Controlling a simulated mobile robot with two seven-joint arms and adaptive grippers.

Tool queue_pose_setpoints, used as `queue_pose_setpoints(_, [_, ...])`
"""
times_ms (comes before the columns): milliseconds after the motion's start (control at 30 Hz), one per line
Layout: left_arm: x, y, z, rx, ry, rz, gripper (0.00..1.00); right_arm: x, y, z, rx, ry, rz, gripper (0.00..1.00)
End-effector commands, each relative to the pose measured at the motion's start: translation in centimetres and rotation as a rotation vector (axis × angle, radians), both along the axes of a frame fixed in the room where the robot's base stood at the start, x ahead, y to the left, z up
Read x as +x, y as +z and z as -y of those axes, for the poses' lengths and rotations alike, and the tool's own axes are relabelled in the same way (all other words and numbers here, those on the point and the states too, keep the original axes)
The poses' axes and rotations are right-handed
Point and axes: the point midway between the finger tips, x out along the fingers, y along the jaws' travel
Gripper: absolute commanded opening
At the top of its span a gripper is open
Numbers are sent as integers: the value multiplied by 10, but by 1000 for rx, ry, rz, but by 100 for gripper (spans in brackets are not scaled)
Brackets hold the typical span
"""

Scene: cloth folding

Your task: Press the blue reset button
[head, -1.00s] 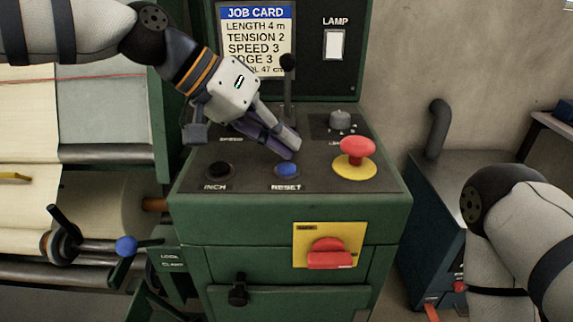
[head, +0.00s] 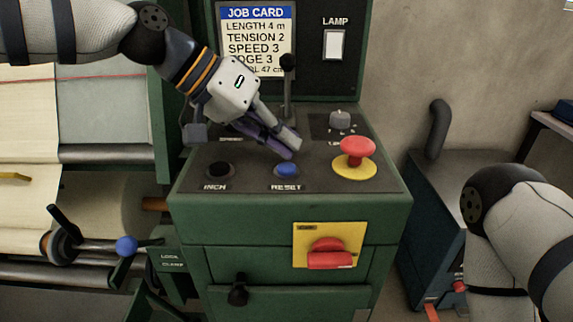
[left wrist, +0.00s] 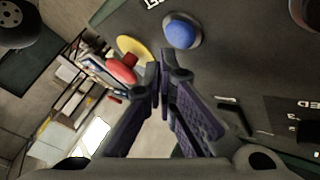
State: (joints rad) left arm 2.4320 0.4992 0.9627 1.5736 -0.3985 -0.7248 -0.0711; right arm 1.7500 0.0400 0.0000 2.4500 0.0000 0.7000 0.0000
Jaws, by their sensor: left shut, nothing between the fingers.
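The blue reset button (head: 287,170) stands on the sloped dark panel, above the label RESET. It also shows in the left wrist view (left wrist: 182,32), beyond the fingertips. My left gripper (head: 292,150) is shut and empty. Its fingertips are just above and behind the button in the head view; whether they touch it I cannot tell, though a small gap seems to show. In the left wrist view the fingertips of the left gripper (left wrist: 163,68) point toward the button's side of the panel. My right arm shows at the right, but its gripper is out of view.
The black inch button (head: 219,169) is left of the reset button. A red mushroom button (head: 357,147) on a yellow base is to its right. A grey knob (head: 340,119) and an upright lever (head: 287,85) stand behind. A red switch (head: 330,254) is on the front.

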Motion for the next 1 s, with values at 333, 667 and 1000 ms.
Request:
queue_pose_setpoints(333, [0, -8, 0, 0, 0, 0, 0, 2, 2, 0, 0, 0, 7, 47])
queue_pose_setpoints(667, [0, -9, 0, 0, 0, 0, 0, 2, 2, 0, 0, 0, 7, 47])
queue_pose_setpoints(1000, [0, -13, 0, 1, -1, -1, 0, 2, 2, 0, 0, 0, 7, 47])
